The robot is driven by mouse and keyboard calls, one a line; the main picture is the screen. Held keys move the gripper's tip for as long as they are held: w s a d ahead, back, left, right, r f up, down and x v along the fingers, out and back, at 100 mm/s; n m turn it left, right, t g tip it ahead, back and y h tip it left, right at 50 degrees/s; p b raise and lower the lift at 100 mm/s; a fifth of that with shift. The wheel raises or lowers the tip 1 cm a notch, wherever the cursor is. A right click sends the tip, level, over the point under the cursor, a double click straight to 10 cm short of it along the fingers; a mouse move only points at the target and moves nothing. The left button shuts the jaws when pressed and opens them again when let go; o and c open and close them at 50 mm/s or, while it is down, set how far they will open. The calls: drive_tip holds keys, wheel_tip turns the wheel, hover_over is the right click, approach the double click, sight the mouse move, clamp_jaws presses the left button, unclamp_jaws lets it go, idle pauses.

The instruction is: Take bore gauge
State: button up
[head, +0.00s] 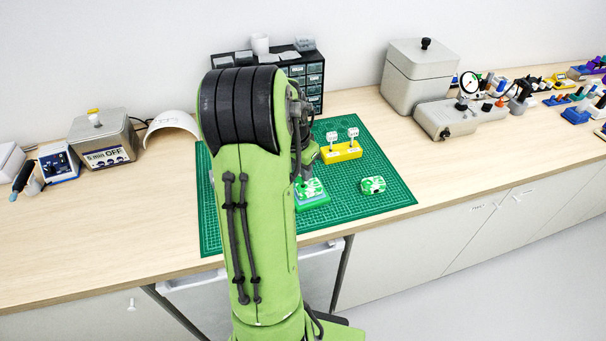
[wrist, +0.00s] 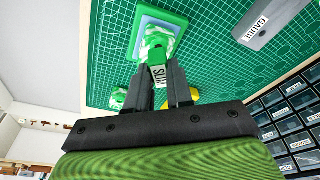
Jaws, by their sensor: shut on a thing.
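In the wrist view my gripper (wrist: 163,85) is shut on a small tool with a white tag (wrist: 158,76); the tag's letters are hard to read, and I cannot tell whether this is the bore gauge. The tool's end is at a green-and-white marbled piece (wrist: 156,42), which sits on a light blue and green block (wrist: 172,25). I cannot tell how deep it reaches. A grey block marked GAUGE (wrist: 268,22) lies at upper right of the wrist view; my arm mostly hides that area in the head view. The gripper's fingertips are hidden in the head view.
A yellow stand (head: 342,153) holds two white-tagged tools. A second marbled piece (head: 373,185) lies on the green mat (head: 390,198). A drawer cabinet (head: 315,82) stands behind, and a grey lidded box (head: 420,75) to the right.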

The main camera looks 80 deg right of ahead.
clamp_jaws()
drive_tip(key=shift+r, duration=0.15)
drive_tip(key=shift+d+p+v, duration=0.15)
drive_tip(key=shift+p+v, duration=0.4)
drive_tip(key=shift+v, duration=0.1)
drive_tip(key=shift+d+p+v, duration=0.1)
drive_tip(key=shift+p+v, duration=0.45)
drive_tip(key=shift+v, duration=0.1)
drive_tip(key=shift+s+r, duration=0.1)
drive_tip(key=shift+r, duration=0.15)
drive_tip(key=p+v, duration=0.2)
drive_tip(key=v, duration=0.1)
drive_tip(key=d+p+v, duration=0.1)
drive_tip(key=p, duration=0.1)
drive_tip(key=shift+s+a+r, duration=0.1)
drive_tip(key=shift+s+r, duration=0.1)
drive_tip(key=shift+r, duration=0.25)
drive_tip(key=shift+f, duration=0.1)
drive_tip(key=shift+s, duration=0.1)
